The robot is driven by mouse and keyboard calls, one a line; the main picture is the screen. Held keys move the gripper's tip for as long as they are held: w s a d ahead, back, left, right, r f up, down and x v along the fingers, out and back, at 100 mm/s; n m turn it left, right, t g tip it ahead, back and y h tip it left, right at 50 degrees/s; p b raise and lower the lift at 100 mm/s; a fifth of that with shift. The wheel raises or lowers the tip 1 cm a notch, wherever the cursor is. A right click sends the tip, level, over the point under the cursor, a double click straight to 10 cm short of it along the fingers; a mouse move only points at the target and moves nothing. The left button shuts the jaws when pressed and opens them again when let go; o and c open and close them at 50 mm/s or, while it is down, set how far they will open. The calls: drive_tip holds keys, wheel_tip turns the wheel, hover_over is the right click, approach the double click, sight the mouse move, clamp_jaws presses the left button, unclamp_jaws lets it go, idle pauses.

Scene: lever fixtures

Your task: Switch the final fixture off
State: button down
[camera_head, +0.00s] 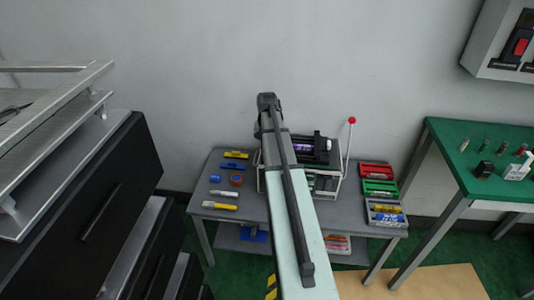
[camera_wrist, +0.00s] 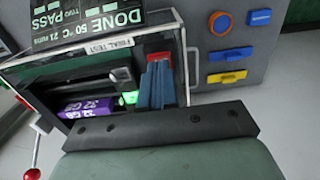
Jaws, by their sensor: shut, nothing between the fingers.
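The final fixture is a grey-framed box (camera_wrist: 183,50) with a label reading FINAL TEST, upside down in the wrist view. Its dark panel (camera_wrist: 80,22) reads DONE and PASS. Inside lie a purple cylinder (camera_wrist: 88,106) and a small green light (camera_wrist: 130,97). A red block (camera_wrist: 158,57) shows just beyond my fingertips; I cannot tell whether they touch it. A red-ball lever (camera_wrist: 32,173) stands at its side, also in the head view (camera_head: 352,121). My gripper (camera_wrist: 157,68) is shut and empty, its bluish fingers together at the fixture. My arm hides it in the head view.
The fixture stands on a grey table (camera_head: 228,212). Blue, yellow and orange items lie left of it; red and green trays (camera_head: 378,187) stand right. A green-topped table (camera_head: 450,145) and a wall box with a red switch (camera_head: 520,47) are farther right. Black drawers (camera_head: 90,200) flank the left.

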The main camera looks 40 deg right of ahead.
drive_tip(key=shift+f, duration=0.95)
idle(0.7)
drive_tip(key=shift+r, duration=0.15)
drive_tip(key=shift+r, duration=3.35)
drive_tip(key=s+a+f+n+g, duration=0.1)
drive_tip(key=s+a+f, duration=0.3)
drive_tip(key=a+f, duration=0.5)
drive_tip(key=s+a+f+n+g, duration=0.15)
drive_tip(key=s+a+f, duration=0.35)
drive_tip(key=f, duration=0.5)
drive_tip(key=s+a+f+n+g, duration=0.1)
drive_tip(key=s+a+f+n, duration=0.15)
drive_tip(key=a+f, duration=0.7)
drive_tip(key=s+a+f+n+g, duration=0.1)
drive_tip(key=s+a+f, duration=0.3)
drive_tip(key=s, duration=0.6)
drive_tip(key=s+a+f+n+g, duration=0.1)
drive_tip(key=s+a+f, duration=0.4)
drive_tip(key=s, duration=0.5)
drive_tip(key=s+a+f+n+g, duration=0.1)
drive_tip(key=s+a+f, duration=0.3)
drive_tip(key=s, duration=0.5)
wheel_tip(320, 180, down, 2)
drive_tip(key=shift+s+a+f+n, duration=0.1)
drive_tip(key=shift+s+a+n, duration=0.1)
drive_tip(key=shift+s+n, duration=0.25)
